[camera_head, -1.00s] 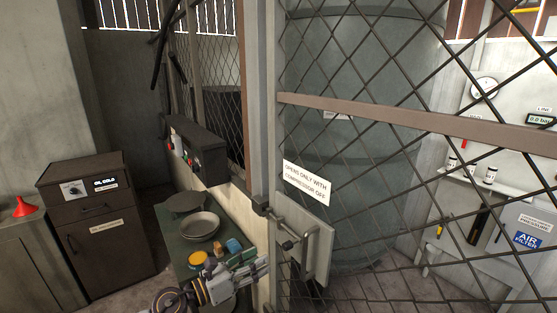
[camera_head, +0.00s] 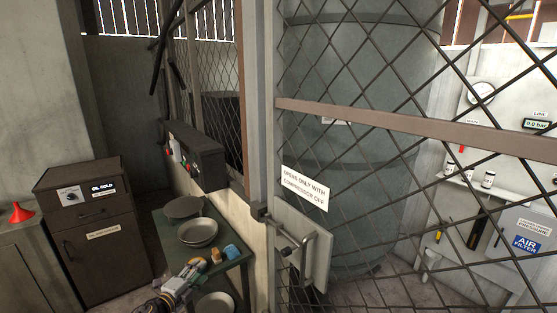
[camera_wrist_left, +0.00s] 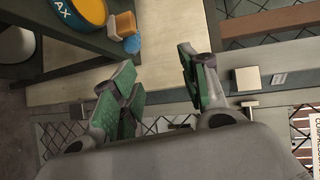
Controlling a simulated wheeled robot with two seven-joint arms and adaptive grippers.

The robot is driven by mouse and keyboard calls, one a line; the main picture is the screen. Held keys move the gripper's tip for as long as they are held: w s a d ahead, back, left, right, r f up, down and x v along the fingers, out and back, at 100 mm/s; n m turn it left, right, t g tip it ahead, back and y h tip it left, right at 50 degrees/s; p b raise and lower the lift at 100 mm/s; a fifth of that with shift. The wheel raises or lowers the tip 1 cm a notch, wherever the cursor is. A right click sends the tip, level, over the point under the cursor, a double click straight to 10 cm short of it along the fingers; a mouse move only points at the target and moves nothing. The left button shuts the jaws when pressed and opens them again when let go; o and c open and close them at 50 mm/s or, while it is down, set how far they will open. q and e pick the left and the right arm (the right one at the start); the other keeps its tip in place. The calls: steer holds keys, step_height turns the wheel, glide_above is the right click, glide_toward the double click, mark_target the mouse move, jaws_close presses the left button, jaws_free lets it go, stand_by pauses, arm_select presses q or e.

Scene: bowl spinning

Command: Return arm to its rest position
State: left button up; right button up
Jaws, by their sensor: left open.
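My left gripper (camera_head: 192,273) is low in the head view, in front of the near end of a dark green table (camera_head: 158,222). It is open and empty. In the left wrist view its green-padded fingers (camera_wrist_left: 158,65) stand apart with nothing between them. A grey metal bowl (camera_head: 198,231) sits on the table beyond the gripper. My right gripper is not in view.
A tan block (camera_head: 216,255) and a blue item (camera_head: 233,250) stand at the table's near end, with a yellow tin (camera_wrist_left: 82,10) beside them. A mesh gate (camera_head: 400,120) with a latch (camera_head: 290,245) is to the right. A dark cabinet (camera_head: 105,250) is left.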

arm_select(q)
steer(key=s+a+f+n+g+y, duration=0.25)
steer(key=a+f+n, duration=0.25)
steer(key=a+f, duration=0.3)
steer(key=s+a+f+n+g+y, duration=0.1)
steer(key=a+f+n+y, duration=0.4)
steer(key=f, duration=0.6)
steer(key=s+a+f+n+g, duration=0.2)
steer(key=s+f+n+g, duration=0.1)
steer(key=s+f, duration=0.9)
steer(key=s+a+f+n+g, duration=0.2)
steer(key=s+f+n+g, duration=0.1)
steer(key=s+f, duration=0.9)
steer(key=s+d+f+n+g, duration=0.1)
steer(key=s+d+f, duration=0.3)
steer(key=s, duration=0.7)
steer(key=s+d+f+n+g+h, duration=0.1)
steer(key=s+d+f, duration=0.3)
steer(key=s+d, duration=0.5)
steer(key=s+d+f+n+g+h, duration=0.1)
steer(key=s+d+f, duration=0.4)
steer(key=s, duration=0.8)
steer(key=shift+s+d+g, duration=0.15)
steer(key=shift+d+g, duration=0.6)
steer(key=shift+g, duration=0.1)
steer(key=shift+h, duration=0.25)
steer(key=shift+d, duration=0.1)
